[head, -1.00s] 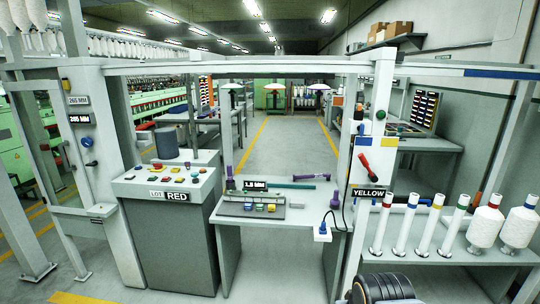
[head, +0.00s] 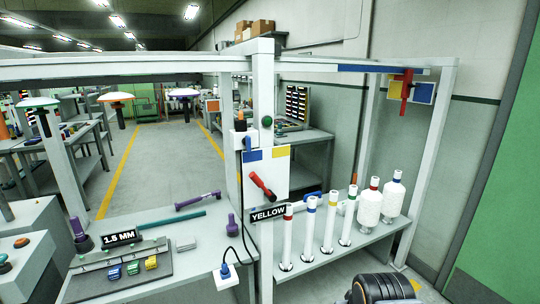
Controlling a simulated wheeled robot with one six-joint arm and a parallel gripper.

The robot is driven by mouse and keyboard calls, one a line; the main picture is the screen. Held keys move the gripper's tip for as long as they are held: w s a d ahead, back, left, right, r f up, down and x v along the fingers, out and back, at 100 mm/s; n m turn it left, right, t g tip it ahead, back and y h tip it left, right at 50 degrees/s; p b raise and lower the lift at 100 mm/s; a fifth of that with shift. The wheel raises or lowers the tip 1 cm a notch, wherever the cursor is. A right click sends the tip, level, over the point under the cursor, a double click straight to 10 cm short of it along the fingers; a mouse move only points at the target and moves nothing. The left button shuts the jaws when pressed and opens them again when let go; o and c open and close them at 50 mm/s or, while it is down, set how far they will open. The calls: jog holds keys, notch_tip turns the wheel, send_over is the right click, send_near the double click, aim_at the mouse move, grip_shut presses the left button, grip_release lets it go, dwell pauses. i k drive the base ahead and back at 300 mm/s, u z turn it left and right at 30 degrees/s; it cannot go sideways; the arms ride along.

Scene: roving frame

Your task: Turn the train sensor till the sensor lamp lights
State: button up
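I cannot tell for certain which part is the train sensor. On the white post (head: 262,75) a small box with an orange top (head: 240,119) sits above a dark cable. A dark green dome (head: 267,121) beside it may be the sensor lamp; it looks unlit. Below is a white plate (head: 279,160) with blue and yellow patches and a red lever (head: 262,186), slanting down to the right, above a label reading YELLOW (head: 268,213). A dark rounded part of my arm shows at the bottom right; no gripper fingertips are visible.
A bench (head: 150,232) at left holds a key block, a 1.5 MM label (head: 121,238) and purple parts. An aisle lies behind.

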aim_at(241, 124)
jog(key=u, duration=0.2)
jog(key=i, duration=1.05)
jog(key=u, duration=0.65)
